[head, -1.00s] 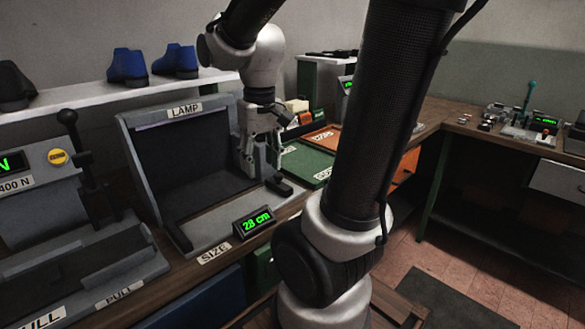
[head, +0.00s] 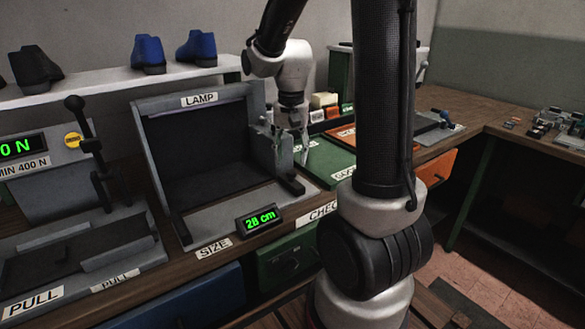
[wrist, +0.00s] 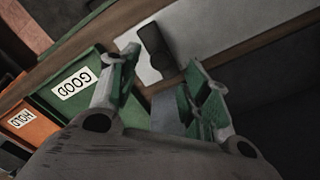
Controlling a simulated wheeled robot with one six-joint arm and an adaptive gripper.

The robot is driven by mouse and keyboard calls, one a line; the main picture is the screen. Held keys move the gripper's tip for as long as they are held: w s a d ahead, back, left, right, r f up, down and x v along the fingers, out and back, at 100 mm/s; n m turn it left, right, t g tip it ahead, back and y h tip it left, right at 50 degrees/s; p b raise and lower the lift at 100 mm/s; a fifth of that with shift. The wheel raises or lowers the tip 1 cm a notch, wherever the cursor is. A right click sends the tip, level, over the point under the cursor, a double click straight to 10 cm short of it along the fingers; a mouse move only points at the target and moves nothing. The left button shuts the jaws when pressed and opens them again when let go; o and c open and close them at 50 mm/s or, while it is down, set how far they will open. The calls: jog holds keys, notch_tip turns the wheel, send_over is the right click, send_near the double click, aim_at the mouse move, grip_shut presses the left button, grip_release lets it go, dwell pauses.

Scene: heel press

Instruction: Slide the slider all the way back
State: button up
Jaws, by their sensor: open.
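The grey lamp box (head: 142,165) stands on the bench, with a green "28 cm" readout (head: 258,220) at its front. A black block (head: 291,184), which looks like the slider, sits at the right end of the box's floor. It also shows in the wrist view (wrist: 157,50), just beyond my fingertips. My gripper (head: 288,148) is open and points down at the box's right side, above and behind the black block. In the wrist view, my gripper (wrist: 160,65) has nothing between its green-padded fingers. I cannot tell whether a finger touches the box or the block.
Right of the box lie a green GOOD tray (head: 325,160) and an orange HOLD tray (wrist: 22,118). A lever press (head: 85,150) stands at the left. Shoes (head: 148,55) sit on the shelf behind. My arm hides part of the bench.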

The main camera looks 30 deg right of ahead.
aim_at(291, 171)
jog(key=shift+f, duration=2.4)
